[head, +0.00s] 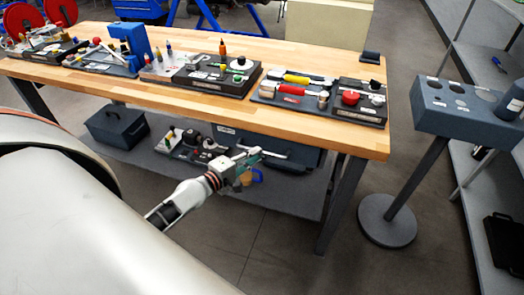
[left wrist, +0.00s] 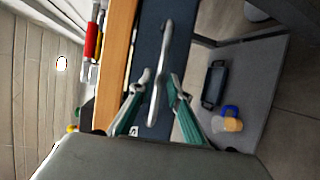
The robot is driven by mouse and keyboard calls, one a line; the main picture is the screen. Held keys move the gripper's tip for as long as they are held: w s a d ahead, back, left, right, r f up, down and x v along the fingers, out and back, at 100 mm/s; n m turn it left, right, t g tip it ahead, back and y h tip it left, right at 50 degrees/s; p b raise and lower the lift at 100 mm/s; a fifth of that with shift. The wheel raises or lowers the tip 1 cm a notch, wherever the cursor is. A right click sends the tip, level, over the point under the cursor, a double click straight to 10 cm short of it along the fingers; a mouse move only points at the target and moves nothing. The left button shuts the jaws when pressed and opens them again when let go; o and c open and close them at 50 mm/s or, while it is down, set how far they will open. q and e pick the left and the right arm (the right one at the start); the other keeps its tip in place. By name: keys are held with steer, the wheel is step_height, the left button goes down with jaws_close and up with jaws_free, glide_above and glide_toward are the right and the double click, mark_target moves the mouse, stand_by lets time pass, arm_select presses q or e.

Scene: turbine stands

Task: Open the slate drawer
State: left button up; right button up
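The slate drawer (head: 308,158) hangs under the wooden tabletop at its right part, and its dark blue-grey front also fills the middle of the left wrist view (left wrist: 151,28). It looks shut. A silver bar handle (left wrist: 162,68) runs along its front. My left gripper (head: 254,157) is at the handle, partly covering the drawer in the head view. In the left wrist view its green fingers (left wrist: 157,82) stand apart, one on each side of the handle, and look open. Whether a finger touches the bar I cannot tell. My right gripper is in neither view.
The wooden table (head: 215,103) bears several tool trays. A lower shelf (head: 290,187) holds a dark open bin (head: 117,126) and small parts. A slate stand (head: 450,108) on a round foot is at the right. The floor before the table is clear.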

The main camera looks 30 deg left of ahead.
arm_select(q)
steer(key=shift+x, duration=1.95)
jaws_close()
steer(key=shift+s+f, duration=0.1)
